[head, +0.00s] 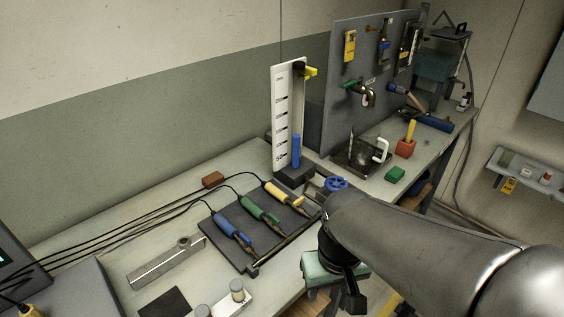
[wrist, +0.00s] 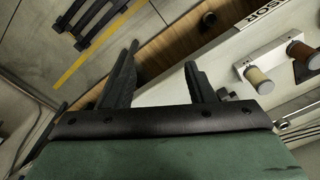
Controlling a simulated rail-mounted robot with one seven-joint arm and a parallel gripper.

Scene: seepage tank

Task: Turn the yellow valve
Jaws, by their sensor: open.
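The yellow valve (head: 310,71) is a small yellow handle at the top of the upright white scale column (head: 285,120), at the upper middle of the head view. It does not show in the wrist view. My gripper (head: 350,301) is low in the head view at the front edge of the bench, well below and in front of the valve, apart from it. In the wrist view my gripper (wrist: 160,78) has its two dark fingers spread, with nothing between them.
A blue handwheel (head: 336,183) stands near the column's foot, close to my arm. A dark tray (head: 232,262) holds blue, green and yellow-handled tools with cables. A grey tool panel (head: 345,110) stands right of the column. Two capped jars (wrist: 258,80) show in the wrist view.

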